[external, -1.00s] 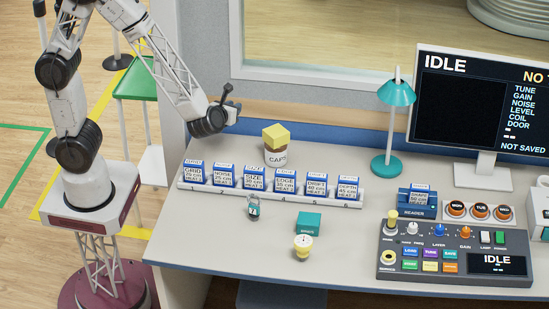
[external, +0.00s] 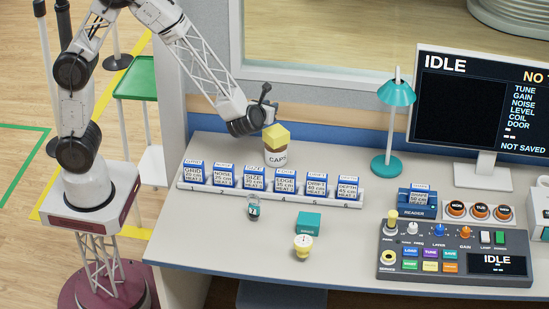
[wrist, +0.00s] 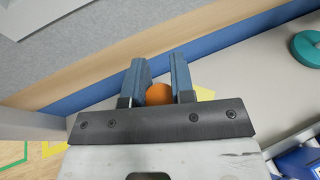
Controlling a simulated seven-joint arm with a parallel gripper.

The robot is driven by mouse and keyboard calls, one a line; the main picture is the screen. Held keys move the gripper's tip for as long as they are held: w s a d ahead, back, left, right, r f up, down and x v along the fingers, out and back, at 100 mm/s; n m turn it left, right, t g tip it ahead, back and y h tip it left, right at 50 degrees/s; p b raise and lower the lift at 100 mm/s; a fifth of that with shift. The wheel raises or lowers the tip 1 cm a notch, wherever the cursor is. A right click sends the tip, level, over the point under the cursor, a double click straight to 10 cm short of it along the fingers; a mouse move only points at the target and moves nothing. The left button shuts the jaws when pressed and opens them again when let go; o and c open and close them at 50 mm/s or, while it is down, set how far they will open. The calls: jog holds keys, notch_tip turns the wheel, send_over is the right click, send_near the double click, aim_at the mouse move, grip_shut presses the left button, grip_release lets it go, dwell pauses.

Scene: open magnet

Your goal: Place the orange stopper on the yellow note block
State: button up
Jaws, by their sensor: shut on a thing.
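In the wrist view my gripper (wrist: 158,78) has its two blue fingers around the orange stopper (wrist: 158,94), which shows as a round orange patch between them. The yellow note block (external: 276,130) sits on top of a white and brown jar labelled CAPS (external: 276,155). In the wrist view a yellow patch of the block (wrist: 204,93) shows just to the right of the right finger. In the external view my wrist is close to the left of the block. My fingers and the stopper cannot be made out there, and the gap to the block cannot be judged.
A rack of labelled blue and white boxes (external: 268,197) runs along the desk before the jar. A teal lamp (external: 387,165) stands to the right. The blue-edged back wall is close behind.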

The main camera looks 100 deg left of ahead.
jog(key=shift+w+a+f, duration=0.1)
jog(key=shift+w+a, duration=0.15)
jog(key=shift+w, duration=0.5)
jog(key=shift+w+a+f, duration=0.1)
jog(key=shift+w+a, duration=0.15)
jog(key=shift+w, duration=0.5)
jog(key=shift+f, duration=1.7)
jog(key=shift+f, duration=0.15)
jog(key=o, duration=0.9)
jog(key=shift+d, duration=0.1)
jog(key=shift+v, duration=5.95)
